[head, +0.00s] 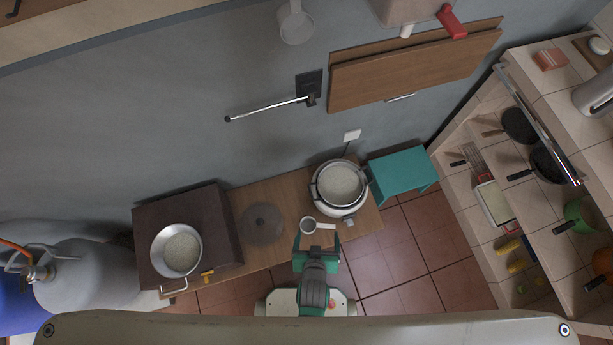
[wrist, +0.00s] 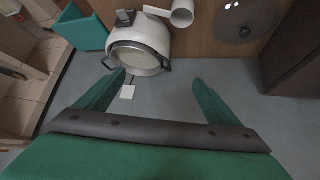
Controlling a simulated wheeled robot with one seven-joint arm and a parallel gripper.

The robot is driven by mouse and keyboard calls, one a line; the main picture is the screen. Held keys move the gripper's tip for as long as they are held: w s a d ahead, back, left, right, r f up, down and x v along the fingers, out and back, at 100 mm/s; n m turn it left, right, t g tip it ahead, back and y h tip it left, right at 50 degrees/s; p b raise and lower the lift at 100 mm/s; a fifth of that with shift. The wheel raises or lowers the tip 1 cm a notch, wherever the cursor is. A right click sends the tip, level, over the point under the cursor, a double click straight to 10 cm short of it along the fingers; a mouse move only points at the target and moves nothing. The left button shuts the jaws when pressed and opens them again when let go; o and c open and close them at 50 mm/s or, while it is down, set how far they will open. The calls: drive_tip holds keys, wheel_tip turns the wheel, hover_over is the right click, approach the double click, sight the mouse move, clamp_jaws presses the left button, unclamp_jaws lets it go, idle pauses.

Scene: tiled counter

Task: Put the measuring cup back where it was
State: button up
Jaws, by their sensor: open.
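The measuring cup (head: 308,225) is small and pale, with a flat handle pointing right in the head view. It is beside the rice cooker (head: 340,187), near the front edge of the wooden table (head: 282,195). In the wrist view the cup (wrist: 183,13) shows at the top edge, partly cut off, with its handle toward the cooker (wrist: 137,50). My gripper (head: 315,243) is close to the cup in the head view. In the wrist view my gripper (wrist: 160,76) has its green fingers spread, with nothing held between them. The cup lies beyond the fingertips there.
A round dark lid (head: 262,224) lies left of the cup. A pot of rice (head: 177,250) stands on a dark box (head: 150,222) at the left. A teal stool (head: 399,171) is right of the cooker. Tiled shelves (head: 470,215) with pans stand at the right.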

drive_tip(key=s+a+r+t, duration=0.1)
drive_tip(key=s+r+t, duration=0.1)
drive_tip(key=r, duration=0.7)
drive_tip(key=s+a+r+t, duration=0.1)
drive_tip(key=s+r+t, duration=0.1)
drive_tip(key=r, duration=0.7)
drive_tip(key=s+a+r+t+y, duration=0.1)
drive_tip(key=s+r+t, duration=0.1)
drive_tip(key=r, duration=0.7)
drive_tip(key=shift+a+r+t, duration=0.25)
drive_tip(key=shift+a+t, duration=0.05)
drive_tip(key=shift+t, duration=0.1)
